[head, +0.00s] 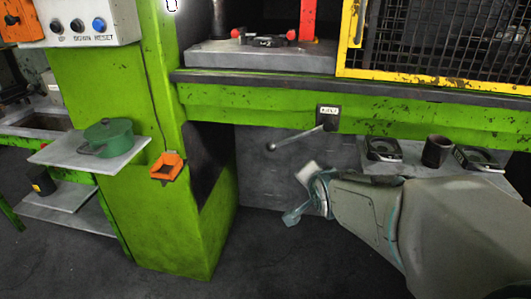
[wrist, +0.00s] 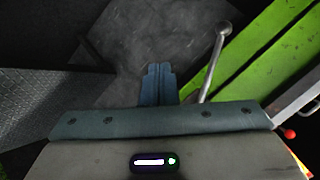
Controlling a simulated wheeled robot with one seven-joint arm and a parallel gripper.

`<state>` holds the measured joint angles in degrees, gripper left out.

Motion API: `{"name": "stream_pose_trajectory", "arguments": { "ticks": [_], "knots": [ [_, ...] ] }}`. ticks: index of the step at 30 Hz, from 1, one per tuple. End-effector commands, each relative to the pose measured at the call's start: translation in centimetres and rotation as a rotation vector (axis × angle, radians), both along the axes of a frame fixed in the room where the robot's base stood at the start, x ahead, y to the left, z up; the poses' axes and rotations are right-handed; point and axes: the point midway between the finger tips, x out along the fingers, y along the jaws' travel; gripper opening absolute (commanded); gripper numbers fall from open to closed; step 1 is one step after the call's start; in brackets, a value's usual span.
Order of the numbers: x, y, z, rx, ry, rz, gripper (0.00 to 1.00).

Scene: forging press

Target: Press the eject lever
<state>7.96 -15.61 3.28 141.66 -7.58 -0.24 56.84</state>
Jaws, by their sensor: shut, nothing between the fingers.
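The eject lever (head: 295,137) is a grey metal rod with a ball knob at its left end. It sticks out from a pivot under a small label plate (head: 327,113) on the green press beam. My gripper (head: 292,217) is below the lever, apart from it in the head view. In the wrist view, my gripper's two blue fingers (wrist: 157,72) are together and empty. There the lever (wrist: 213,68) stands to the right of the fingers, its ball knob up and to the right. The lever's base is hidden behind my gripper body in the wrist view.
A grey shelf (head: 378,178) with black parts and a dark cup (head: 437,151) is at the right, behind my arm. The green press column (head: 180,225) stands at the left, with an orange holder (head: 167,166). A green pot (head: 108,138) sits on a side shelf. Floor below my gripper is clear.

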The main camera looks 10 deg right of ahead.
Motion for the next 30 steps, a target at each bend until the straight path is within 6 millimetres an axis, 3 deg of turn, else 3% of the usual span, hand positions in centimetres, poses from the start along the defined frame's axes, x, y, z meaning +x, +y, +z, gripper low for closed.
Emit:
{"name": "stream_pose_trajectory", "arguments": {
  "ticks": [1,6,12,21,30],
  "knots": [
    [1.2,-0.3,-2.6,0.062,-0.060,-0.040,0.00],
    [4.9,-0.7,-5.0,0.324,-0.295,-0.143,0.00],
    [7.7,-0.8,-7.6,0.684,-0.530,-0.180,0.00],
    [9.0,-0.7,-9.2,1.100,-0.711,-0.126,0.00],
    [9.0,-0.7,-8.9,1.180,-0.735,-0.109,0.00]
  ]
}}
